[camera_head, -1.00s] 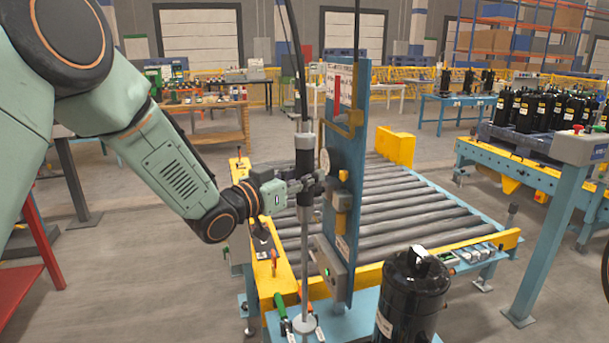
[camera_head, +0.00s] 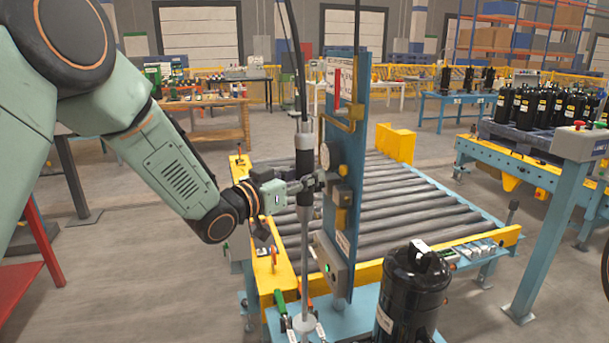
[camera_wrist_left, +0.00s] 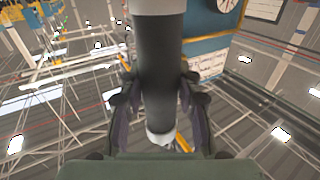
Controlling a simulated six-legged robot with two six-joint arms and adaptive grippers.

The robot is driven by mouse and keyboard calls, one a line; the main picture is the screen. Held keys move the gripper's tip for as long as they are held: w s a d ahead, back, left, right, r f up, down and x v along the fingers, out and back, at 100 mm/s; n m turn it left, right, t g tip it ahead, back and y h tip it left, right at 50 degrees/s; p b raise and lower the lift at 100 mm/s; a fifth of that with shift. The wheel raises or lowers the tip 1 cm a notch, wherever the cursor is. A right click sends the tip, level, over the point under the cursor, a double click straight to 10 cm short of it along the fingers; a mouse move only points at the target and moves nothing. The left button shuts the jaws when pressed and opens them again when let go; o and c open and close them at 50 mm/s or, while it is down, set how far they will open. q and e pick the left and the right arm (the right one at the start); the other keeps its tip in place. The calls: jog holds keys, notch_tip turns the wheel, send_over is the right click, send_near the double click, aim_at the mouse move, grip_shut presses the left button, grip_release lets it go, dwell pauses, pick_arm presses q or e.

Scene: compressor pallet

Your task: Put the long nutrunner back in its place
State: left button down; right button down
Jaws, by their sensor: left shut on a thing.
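The long nutrunner (camera_head: 304,158) is a tall upright tool with a black body, a grey collar and a long thin shaft. It hangs from a dark cable from above. My left gripper (camera_head: 305,187) is shut on its black body. In the left wrist view the black body (camera_wrist_left: 160,75) stands between the two fingers (camera_wrist_left: 160,105). The shaft's lower end is near a round grey socket (camera_head: 304,323) at the pallet station's front; I cannot tell whether it touches. The blue upright panel (camera_head: 345,205) is just right of the tool. My right gripper is not in view.
A black compressor (camera_head: 412,295) stands at the front right, close to the panel. A roller conveyor (camera_head: 415,210) with yellow rails lies behind. Green-handled tools (camera_head: 281,303) sit beside the socket. A blue post (camera_head: 550,240) stands at the right.

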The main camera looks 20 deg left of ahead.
aim_at(300, 222)
pick_arm(q)
jog(key=shift+f+b, duration=3.8)
jog(key=shift+f, duration=1.3)
dwell(2.4)
jog(key=c, duration=1.4)
grip_release()
jog(key=o, duration=0.6)
jog(key=shift+s+f, duration=0.1)
jog(key=shift+f, duration=0.05)
jog(key=shift+c, duration=0.2)
